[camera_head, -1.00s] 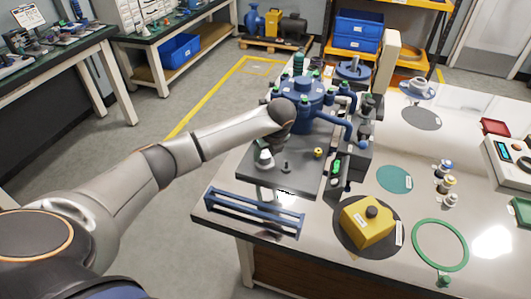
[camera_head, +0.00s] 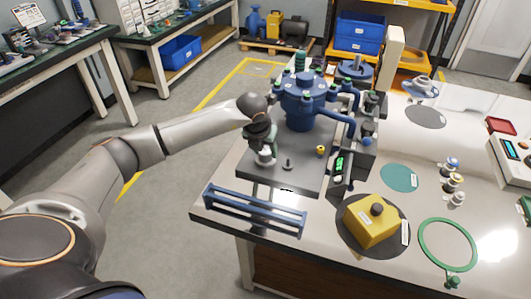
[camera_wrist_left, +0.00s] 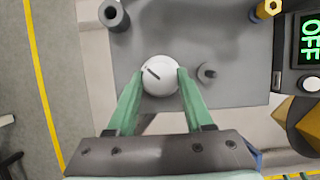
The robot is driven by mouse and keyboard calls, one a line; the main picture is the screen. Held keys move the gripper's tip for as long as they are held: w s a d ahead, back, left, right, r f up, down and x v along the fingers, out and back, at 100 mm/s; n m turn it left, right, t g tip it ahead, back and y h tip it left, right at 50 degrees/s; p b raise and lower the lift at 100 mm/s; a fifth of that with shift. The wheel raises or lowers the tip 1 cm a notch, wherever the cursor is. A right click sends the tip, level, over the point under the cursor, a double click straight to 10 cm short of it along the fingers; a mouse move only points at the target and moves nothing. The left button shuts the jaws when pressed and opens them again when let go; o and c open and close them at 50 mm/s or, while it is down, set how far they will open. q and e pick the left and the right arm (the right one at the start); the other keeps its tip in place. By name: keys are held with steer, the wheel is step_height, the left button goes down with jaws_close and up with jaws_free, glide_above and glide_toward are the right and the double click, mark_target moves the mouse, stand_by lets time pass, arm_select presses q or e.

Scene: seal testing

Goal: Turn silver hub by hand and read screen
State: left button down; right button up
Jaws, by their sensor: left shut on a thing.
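The silver hub (camera_wrist_left: 160,75) is a round pale knob with a dark slot mark, on the grey plate of the test rig. It also shows in the head view (camera_head: 266,158), partly hidden by my gripper. My left gripper (camera_wrist_left: 155,84) has its green fingers shut on the hub, one on each side. In the head view the left gripper (camera_head: 263,148) reaches down over the hub. The small screen (camera_wrist_left: 310,40) shows green "OFF" letters at the right of the wrist view. In the head view the screen (camera_head: 339,165) is too small to read. My right gripper is not in view.
The blue domed vessel (camera_head: 303,100) with pipes stands behind the hub. A small dark peg (camera_head: 289,164) and a brass fitting (camera_head: 320,150) are close by. A blue rail (camera_head: 254,212) is at the front edge. A yellow block (camera_head: 374,222) sits at right.

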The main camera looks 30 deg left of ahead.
arm_select(q)
steer(key=m+h+b, duration=0.1)
steer(key=m, duration=0.1)
steer(key=shift+a+f+m, duration=0.1)
steer(key=shift+m, duration=0.3)
steer(key=m+h, duration=0.1)
steer(key=m, duration=0.1)
steer(key=shift+m+b, duration=0.35)
steer(key=shift+m, duration=0.05)
steer(key=m+h, duration=0.1)
steer(key=m, duration=0.1)
steer(key=m+g+h+b, duration=0.1)
steer(key=m, duration=0.2)
steer(key=shift+a, duration=0.15)
steer(key=shift+w+m+g+h+b, duration=0.1)
steer(key=shift+m+g+h+b, duration=0.35)
steer(key=shift+m, duration=1.25)
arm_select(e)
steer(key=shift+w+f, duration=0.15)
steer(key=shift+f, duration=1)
arm_select(q)
steer(key=shift+a, duration=0.1)
steer(key=shift+c, duration=1.4)
jaws_free()
